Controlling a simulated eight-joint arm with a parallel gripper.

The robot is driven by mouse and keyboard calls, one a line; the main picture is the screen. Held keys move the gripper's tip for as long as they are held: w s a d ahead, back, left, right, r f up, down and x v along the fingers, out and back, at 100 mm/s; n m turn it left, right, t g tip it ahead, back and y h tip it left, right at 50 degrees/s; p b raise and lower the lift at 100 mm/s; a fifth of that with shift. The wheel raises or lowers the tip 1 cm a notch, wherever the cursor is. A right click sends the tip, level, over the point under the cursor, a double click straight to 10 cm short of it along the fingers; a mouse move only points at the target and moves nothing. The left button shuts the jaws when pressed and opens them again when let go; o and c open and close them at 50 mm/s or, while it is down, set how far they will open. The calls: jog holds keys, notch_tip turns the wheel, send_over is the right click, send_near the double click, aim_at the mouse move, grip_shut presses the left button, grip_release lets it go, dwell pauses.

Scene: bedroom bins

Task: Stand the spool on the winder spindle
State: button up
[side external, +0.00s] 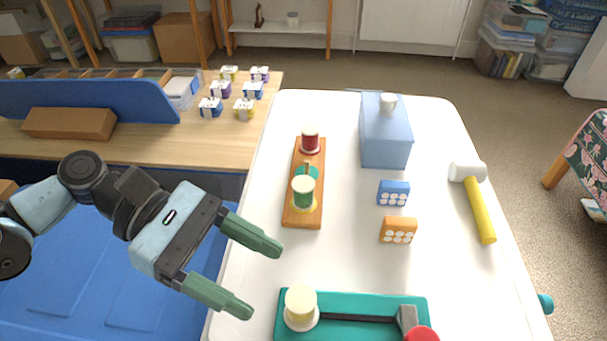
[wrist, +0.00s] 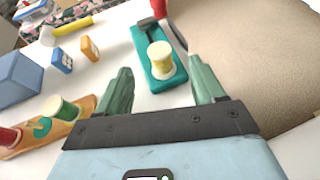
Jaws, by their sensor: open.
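A pale yellow spool (side external: 300,304) stands upright at the left end of a teal base (side external: 362,300) at the table's near edge. In the wrist view this spool (wrist: 160,58) shows between my finger tips, beyond them. A green spool (side external: 303,191) and a red spool (side external: 310,141) stand on a wooden board (side external: 303,221). A short peg (side external: 307,167) on a teal disc stands bare between them. I cannot tell which part is the winder spindle. My gripper (side external: 262,281) is open and empty, left of the pale spool and apart from it.
A blue box (side external: 385,138), blue block (side external: 393,193), orange block (side external: 398,230) and mallet (side external: 479,205) are farther back. White table (side external: 345,255) is clear between board and teal base.

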jog(key=shift+v, duration=2.55)
